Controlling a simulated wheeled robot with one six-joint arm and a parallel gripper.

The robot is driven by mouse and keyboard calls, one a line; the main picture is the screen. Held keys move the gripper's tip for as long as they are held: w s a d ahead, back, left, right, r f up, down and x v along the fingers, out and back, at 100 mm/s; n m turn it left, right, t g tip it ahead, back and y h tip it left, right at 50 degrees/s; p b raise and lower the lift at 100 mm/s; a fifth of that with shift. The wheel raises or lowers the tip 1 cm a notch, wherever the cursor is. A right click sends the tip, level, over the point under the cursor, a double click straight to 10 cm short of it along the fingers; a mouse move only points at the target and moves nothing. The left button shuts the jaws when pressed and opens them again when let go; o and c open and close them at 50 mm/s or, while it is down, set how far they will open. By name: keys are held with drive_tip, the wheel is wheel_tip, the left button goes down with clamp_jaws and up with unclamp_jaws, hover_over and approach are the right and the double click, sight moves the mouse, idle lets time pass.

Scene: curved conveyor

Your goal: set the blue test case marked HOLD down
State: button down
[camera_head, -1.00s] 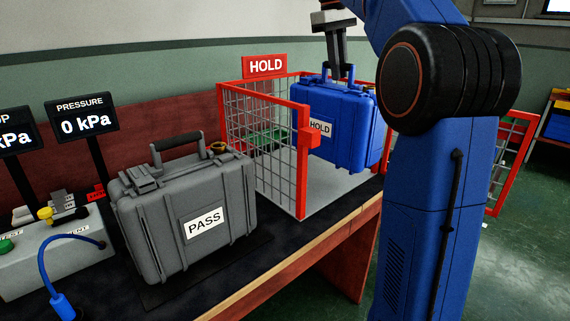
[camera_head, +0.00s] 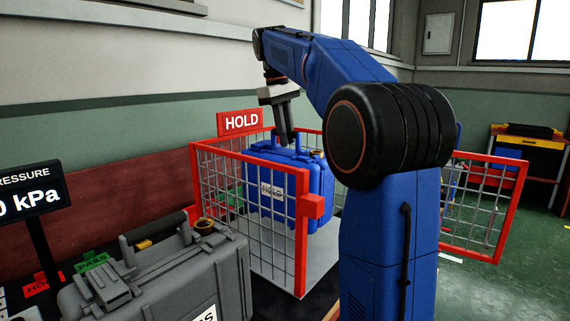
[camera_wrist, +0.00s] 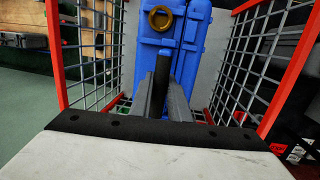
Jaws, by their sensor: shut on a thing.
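The blue test case (camera_head: 317,190) with a white HOLD label hangs upright from my gripper (camera_head: 288,143), which is shut on its top handle. The case is inside the red-framed mesh cage (camera_head: 302,255) under the red HOLD sign (camera_head: 240,122). The mesh and a corner post cover part of it. I cannot tell whether its base touches the pale cage floor (camera_head: 318,265). In the wrist view, the jaws (camera_wrist: 166,95) are on the handle, with the blue case (camera_wrist: 197,30) beyond and mesh on both sides.
A grey case (camera_head: 190,270) stands on the bench in front of the cage, at lower left. A pressure display (camera_head: 30,195) stands at the left. A red mesh panel (camera_head: 480,205) stands out at the right, beyond my arm. Bare green floor lies farther right.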

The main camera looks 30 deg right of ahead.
sight(287, 153)
drive_tip(key=shift+f, duration=2.7)
drive_tip(key=c, duration=1.7)
unclamp_jaws()
drive_tip(key=shift+f, duration=0.1)
drive_tip(key=shift+o, duration=0.2)
wheel_tip(287, 153, up, 12)
drive_tip(key=a, duration=0.2)
drive_tip(key=shift+w, duration=0.25)
